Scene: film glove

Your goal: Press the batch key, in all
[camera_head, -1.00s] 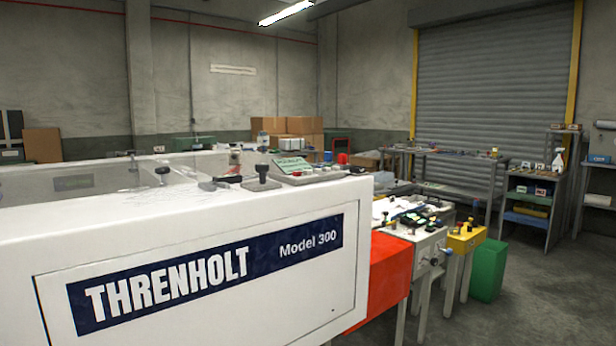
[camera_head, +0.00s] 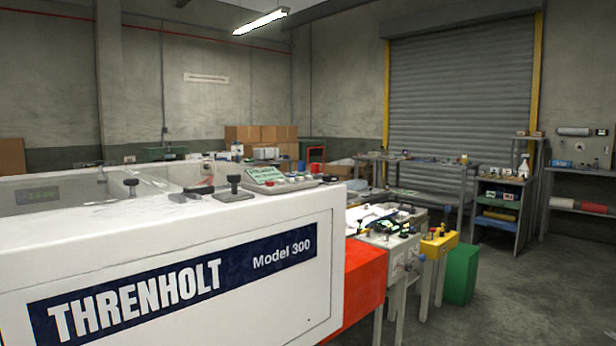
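A large white machine (camera_head: 200,225) marked "THRENHOLT Model 300" fills the lower left of the head view. On its top right sits a grey control panel (camera_head: 285,186) with a small green display (camera_head: 265,175) and several small red and pale buttons. I cannot tell which of these is the batch key, as the labels are too small. Black knobs (camera_head: 234,184) stand beside the panel on the machine's top. My gripper is not in view.
A red-orange block (camera_head: 364,280) adjoins the machine's right end. Beyond it are a white station (camera_head: 392,250), a yellow box (camera_head: 440,243) and a green bin (camera_head: 461,273). Shelves (camera_head: 503,205) stand by the roller shutter (camera_head: 462,95). Open floor (camera_head: 530,300) lies at right.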

